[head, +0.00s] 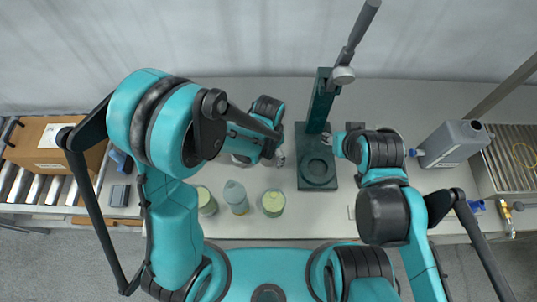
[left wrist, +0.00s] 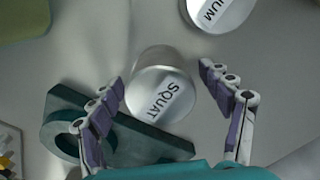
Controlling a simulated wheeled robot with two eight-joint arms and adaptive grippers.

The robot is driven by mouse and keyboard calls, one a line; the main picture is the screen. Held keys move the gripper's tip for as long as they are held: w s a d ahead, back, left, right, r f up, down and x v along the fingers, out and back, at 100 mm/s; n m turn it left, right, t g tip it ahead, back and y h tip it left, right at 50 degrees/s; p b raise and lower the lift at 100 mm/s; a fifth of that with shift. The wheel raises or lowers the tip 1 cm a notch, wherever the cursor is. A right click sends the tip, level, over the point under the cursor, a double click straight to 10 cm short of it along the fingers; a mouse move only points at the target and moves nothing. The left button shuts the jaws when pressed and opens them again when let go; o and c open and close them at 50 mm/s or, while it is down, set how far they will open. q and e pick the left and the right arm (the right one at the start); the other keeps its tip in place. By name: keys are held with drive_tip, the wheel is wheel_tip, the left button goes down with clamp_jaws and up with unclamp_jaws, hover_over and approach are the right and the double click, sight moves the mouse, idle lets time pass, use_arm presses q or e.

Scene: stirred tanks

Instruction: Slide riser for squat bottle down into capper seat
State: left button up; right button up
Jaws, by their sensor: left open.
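The squat riser, a pale metallic cylinder labelled SQUAT (left wrist: 160,88), stands on the table in the left wrist view. My left gripper (left wrist: 160,76) is open, with one finger on each side of the riser and visible gaps between. In the head view my left gripper (head: 278,157) is left of the dark green capper (head: 318,185), and the arm mostly hides the riser. The capper's round seat (head: 318,168) shows no riser in it. My right gripper (head: 334,144) is by the capper's column; its jaws are too small to read.
Another cylinder with a label ending in UM (left wrist: 217,10) stands close to the squat riser. A dark teal part with a round hole (left wrist: 150,146) lies beside it. Several green-toned containers (head: 237,197) stand at the front. A grey jug (head: 452,144) is at the right.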

use_arm(q)
drive_tip(key=c, duration=1.5)
